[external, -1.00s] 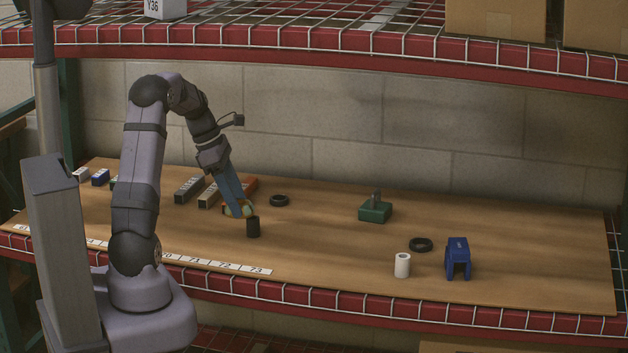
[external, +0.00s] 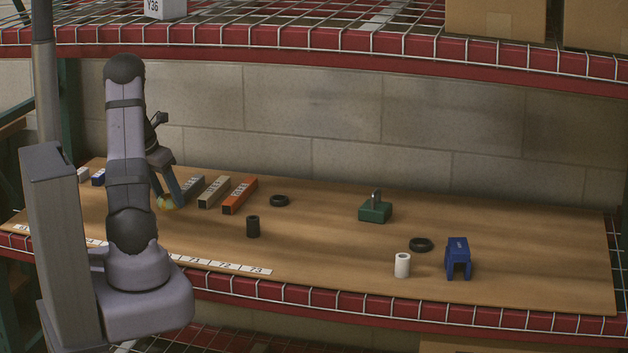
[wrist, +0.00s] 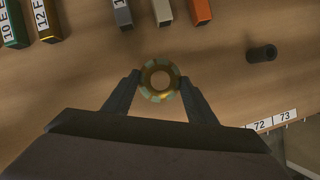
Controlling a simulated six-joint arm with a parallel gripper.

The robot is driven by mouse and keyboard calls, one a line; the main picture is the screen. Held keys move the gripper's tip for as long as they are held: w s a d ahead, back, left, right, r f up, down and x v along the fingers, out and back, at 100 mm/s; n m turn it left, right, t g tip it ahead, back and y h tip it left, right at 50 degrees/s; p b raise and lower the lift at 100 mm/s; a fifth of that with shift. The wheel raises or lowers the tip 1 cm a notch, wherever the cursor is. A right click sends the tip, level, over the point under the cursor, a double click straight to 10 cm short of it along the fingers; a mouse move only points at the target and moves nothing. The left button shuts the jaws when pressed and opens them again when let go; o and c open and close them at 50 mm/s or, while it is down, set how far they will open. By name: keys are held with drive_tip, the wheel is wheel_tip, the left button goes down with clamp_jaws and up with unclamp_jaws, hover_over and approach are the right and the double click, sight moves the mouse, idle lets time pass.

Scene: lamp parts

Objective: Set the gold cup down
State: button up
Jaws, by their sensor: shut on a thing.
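The gold cup (wrist: 159,81) shows in the wrist view as a round ring with gold and pale green patches, its open end facing the camera. My gripper (wrist: 159,92) is shut on it, with one dark finger on each side. In the external view the gold cup (external: 166,202) shows small and partly hidden at the tips of my gripper (external: 168,198), low over the left part of the wooden board. I cannot tell whether its bottom touches the board.
A black cylinder (external: 253,227) stands to the right of my gripper. Labelled grey, tan and orange bars (external: 240,195) lie behind it. A number strip (external: 225,264) runs along the front edge.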

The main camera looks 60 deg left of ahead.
sight(164, 198)
drive_tip(key=shift+f+b, duration=0.4)
drive_tip(key=shift+f, duration=2)
drive_tip(key=shift+f, duration=0.15)
drive_tip(key=o, duration=1.1)
drive_tip(key=shift+c, duration=0.2)
drive_tip(key=shift+p+v, duration=0.5)
drive_tip(key=shift+v, duration=3.45)
drive_tip(key=shift+w, duration=0.15)
